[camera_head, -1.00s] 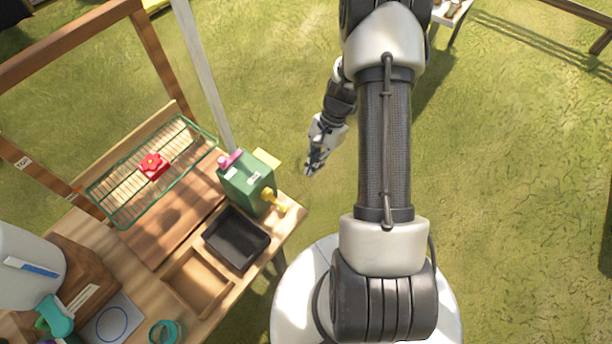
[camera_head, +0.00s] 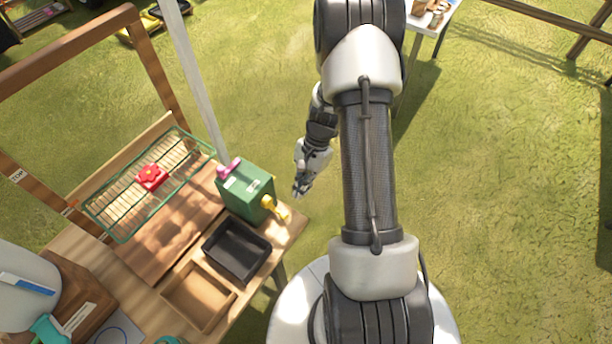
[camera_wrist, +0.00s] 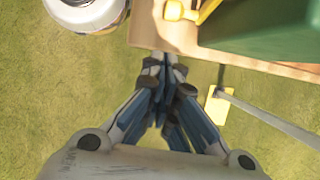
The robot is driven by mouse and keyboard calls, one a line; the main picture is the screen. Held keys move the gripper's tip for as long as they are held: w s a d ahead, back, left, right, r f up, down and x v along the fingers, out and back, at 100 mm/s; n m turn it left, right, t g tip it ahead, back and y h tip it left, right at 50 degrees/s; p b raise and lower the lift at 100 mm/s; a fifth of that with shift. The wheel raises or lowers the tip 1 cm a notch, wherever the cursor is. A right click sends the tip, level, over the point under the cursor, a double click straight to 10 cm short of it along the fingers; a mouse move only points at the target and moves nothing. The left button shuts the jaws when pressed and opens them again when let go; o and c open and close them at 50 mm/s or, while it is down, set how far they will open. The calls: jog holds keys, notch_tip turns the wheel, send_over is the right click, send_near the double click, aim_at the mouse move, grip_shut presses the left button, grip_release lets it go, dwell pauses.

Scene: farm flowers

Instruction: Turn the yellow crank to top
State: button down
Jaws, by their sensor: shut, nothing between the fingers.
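The yellow crank (camera_head: 274,208) sticks out from the right side of a green box (camera_head: 245,190) at the table's right corner. In the wrist view the crank (camera_wrist: 184,10) shows at the top edge, partly cut off, with the green box (camera_wrist: 265,30) to its right. My gripper (camera_head: 299,192) is just off the table's right edge, to the right of the crank and apart from it. In the wrist view my gripper (camera_wrist: 160,60) has its fingertips together and empty, near the table edge below the crank.
A black tray (camera_head: 237,250) and a wooden tray (camera_head: 199,297) lie in front of the box. A green wire rack (camera_head: 120,200) holds a red flower-shaped piece (camera_head: 151,177). A pale post (camera_head: 196,80) rises behind the box.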

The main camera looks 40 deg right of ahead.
jog(key=shift+s+a+f+b, duration=0.15)
jog(key=shift+a+f, duration=0.15)
jog(key=shift+a, duration=0.3)
jog(key=shift+s+a+f+b, duration=0.2)
jog(key=shift+a+f, duration=0.1)
jog(key=shift+a, duration=0.35)
jog(key=shift+s+a+f+b, duration=0.15)
jog(key=shift+a+f, duration=0.15)
jog(key=shift+a, duration=0.3)
jog(key=shift+s+a+f+g+y+b, duration=0.2)
jog(key=shift+a+f+g+y+b, duration=0.15)
jog(key=shift+f+y, duration=0.5)
jog(key=shift+s+a+y, duration=0.2)
jog(key=shift+a+y, duration=0.25)
jog(key=shift+a+f, duration=0.25)
jog(key=shift+a, duration=0.15)
jog(key=shift+d, duration=0.1)
